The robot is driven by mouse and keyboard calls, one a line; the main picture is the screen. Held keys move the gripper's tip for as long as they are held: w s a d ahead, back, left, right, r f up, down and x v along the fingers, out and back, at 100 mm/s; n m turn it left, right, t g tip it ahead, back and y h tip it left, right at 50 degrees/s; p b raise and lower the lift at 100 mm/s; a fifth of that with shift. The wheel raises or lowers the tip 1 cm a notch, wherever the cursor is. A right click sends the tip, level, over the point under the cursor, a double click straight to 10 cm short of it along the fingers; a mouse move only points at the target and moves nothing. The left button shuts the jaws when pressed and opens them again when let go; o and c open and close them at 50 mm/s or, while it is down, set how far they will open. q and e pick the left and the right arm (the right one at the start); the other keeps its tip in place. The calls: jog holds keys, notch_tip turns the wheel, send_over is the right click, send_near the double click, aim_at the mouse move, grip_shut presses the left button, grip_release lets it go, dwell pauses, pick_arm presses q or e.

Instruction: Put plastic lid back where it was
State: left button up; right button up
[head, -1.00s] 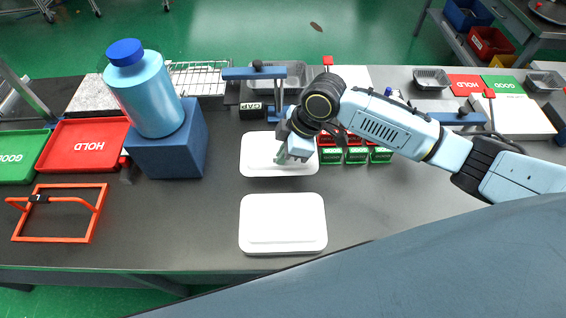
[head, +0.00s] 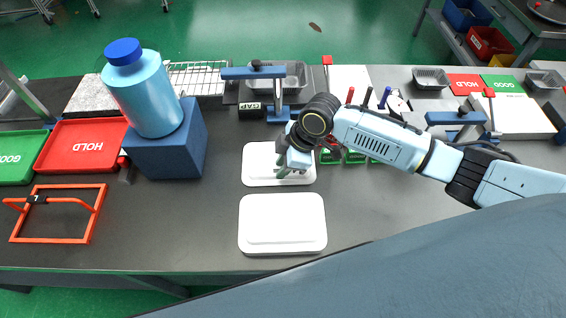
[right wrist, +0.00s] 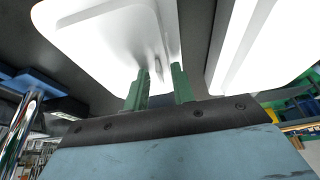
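A white rectangular plastic lid (head: 258,177) lies flat at mid-table in the head view. It also shows in the right wrist view (right wrist: 95,35), with a thin upright grip rising from it. My right gripper (head: 282,169) is over the lid, its green fingers pointing down at it. In the right wrist view the fingers (right wrist: 160,84) stand apart on either side of the grip, with gaps showing. The gripper hides part of the lid in the head view. A second white rectangular piece (head: 283,220) lies just in front, apart from the lid. My left gripper is out of view.
A blue block (head: 170,150) bearing a large blue-capped bottle (head: 143,95) stands to the left. A blue clamp stand (head: 277,95) and foil tray (head: 295,75) are behind. Red HOLD tray (head: 82,146) and orange frame (head: 57,228) are farther left. The right front table is clear.

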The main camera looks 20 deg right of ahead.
jog(key=shift+r, duration=0.15)
jog(key=p+v, duration=0.1)
jog(key=v, duration=1.1)
